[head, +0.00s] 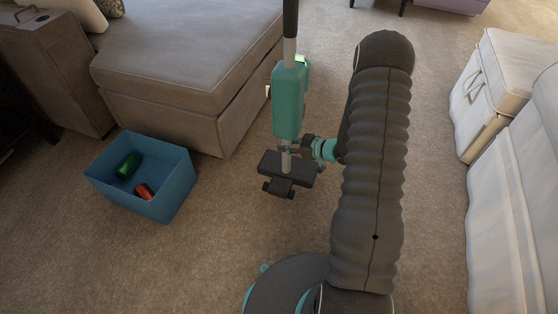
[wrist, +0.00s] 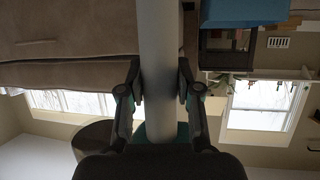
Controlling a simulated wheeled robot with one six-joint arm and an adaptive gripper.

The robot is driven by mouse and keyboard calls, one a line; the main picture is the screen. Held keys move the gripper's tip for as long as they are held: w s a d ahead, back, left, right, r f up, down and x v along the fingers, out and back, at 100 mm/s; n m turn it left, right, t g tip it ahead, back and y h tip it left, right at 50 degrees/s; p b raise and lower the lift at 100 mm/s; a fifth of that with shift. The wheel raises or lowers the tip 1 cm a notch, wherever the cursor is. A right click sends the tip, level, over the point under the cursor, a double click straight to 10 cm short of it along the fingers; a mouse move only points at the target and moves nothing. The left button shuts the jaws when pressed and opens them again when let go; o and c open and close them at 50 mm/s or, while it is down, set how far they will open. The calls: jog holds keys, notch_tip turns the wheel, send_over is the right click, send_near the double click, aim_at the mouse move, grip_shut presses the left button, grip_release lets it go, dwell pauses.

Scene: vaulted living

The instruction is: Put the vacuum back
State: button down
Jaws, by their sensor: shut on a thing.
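The vacuum (head: 289,100) is an upright stick type with a teal body, a grey tube, a black handle running out of the top of the head view, and a dark floor head. My gripper (head: 296,148) is shut on its grey tube, just below the teal body. In the wrist view, the tube (wrist: 162,35) runs between the two fingers of my gripper (wrist: 160,85). The vacuum stands nearly upright. I cannot tell whether its floor head touches the carpet. No dock or stand for it can be made out.
A blue bin (head: 150,205) holding a green can (head: 128,165) and a red can (head: 144,191) stands left of the vacuum. A brown sofa (head: 185,60) lies behind and left. A pale sofa (head: 510,200) and ottoman (head: 492,95) line the right. Carpet between is clear.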

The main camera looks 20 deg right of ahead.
jog(key=x, duration=0.4)
jog(key=d+f+x, duration=0.1)
jog(key=x, duration=0.3)
jog(key=b+x, duration=0.1)
jog(key=x, duration=0.2)
jog(key=shift+w+f, duration=0.35)
jog(key=shift+w, duration=0.25)
jog(key=shift+f+b, duration=0.3)
jog(key=shift+f, duration=1.8)
jog(key=c, duration=0.8)
grip_release()
jog(key=shift+s+f, duration=0.1)
